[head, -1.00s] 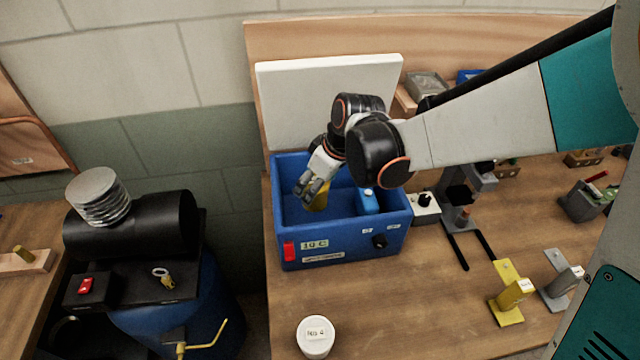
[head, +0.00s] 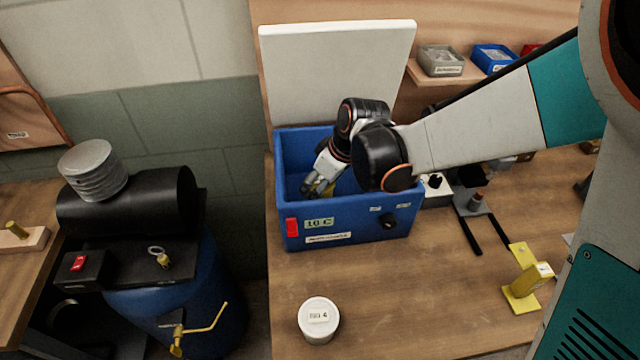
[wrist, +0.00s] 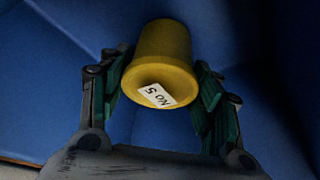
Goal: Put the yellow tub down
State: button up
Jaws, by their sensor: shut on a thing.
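The yellow tub (wrist: 162,58) is between the fingers of my gripper (wrist: 155,90) in the wrist view, and the fingers are shut on it. Its end faces the camera and bears a white label reading "No 5". Blue walls of the cooler box surround it in that view. In the head view my gripper (head: 318,187) reaches down inside the blue box (head: 345,232), which has a "10 C" label on its front. Only a little yellow shows there, as the gripper and box wall hide most of the tub. I cannot tell whether the tub touches the box floor.
A white tub (head: 318,318) labelled "No 4" stands on the wooden bench in front of the box. A white lid or panel (head: 335,85) stands upright behind the box. A yellow stand (head: 525,280) is to the right. A black and blue compressor (head: 130,210) is at left.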

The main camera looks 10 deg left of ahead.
jog(key=shift+f, duration=0.15)
jog(key=o, duration=1.4)
jog(key=shift+c, duration=0.2)
jog(key=p+v, duration=0.8)
jog(key=v, duration=0.4)
jog(key=shift+r, duration=0.25)
